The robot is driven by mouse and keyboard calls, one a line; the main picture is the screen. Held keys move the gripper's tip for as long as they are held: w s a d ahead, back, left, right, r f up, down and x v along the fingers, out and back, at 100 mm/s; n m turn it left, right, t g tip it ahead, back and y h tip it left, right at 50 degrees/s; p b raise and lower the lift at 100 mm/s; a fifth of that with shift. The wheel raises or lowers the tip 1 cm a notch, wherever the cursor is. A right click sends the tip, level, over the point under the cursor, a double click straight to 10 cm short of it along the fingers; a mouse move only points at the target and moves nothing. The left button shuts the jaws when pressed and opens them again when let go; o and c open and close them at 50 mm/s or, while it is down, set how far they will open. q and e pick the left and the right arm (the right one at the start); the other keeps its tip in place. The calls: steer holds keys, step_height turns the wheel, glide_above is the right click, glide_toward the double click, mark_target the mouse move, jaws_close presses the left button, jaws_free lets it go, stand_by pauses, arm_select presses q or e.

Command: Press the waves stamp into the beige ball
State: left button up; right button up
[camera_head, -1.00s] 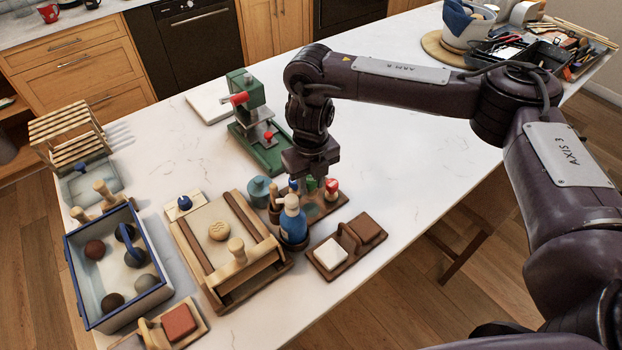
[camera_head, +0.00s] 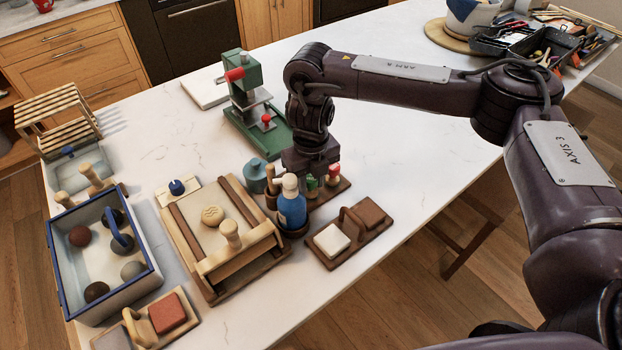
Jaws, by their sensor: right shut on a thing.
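The beige ball (camera_head: 213,216) lies on the wooden slab board (camera_head: 183,232), looks flattened, and has wavy line marks on its top. My right gripper (camera_head: 304,178) points down at the stamp rack (camera_head: 329,190), behind the blue bottle, and is shut on a stamp. The held stamp and the fingertips are mostly hidden, so I cannot tell which pattern it bears. A green-handled stamp (camera_head: 312,182) and a red-topped stamp (camera_head: 333,171) stand in the rack beside the gripper. My left gripper is out of view.
The blue bottle (camera_head: 292,208) stands close in front of the gripper. A roller handle (camera_head: 230,232) stands beside the ball. A blue-rimmed tray (camera_head: 57,272) with several balls is at left. A green press (camera_head: 243,95) stands behind. A block holder (camera_head: 349,232) is at front right.

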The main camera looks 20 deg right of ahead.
steer(key=shift+f, duration=0.35)
steer(key=o, duration=1)
steer(key=shift+o, duration=0.2)
steer(key=shift+r, duration=0.15)
step_height(320, 180, up, 8)
steer(key=shift+f, duration=0.2)
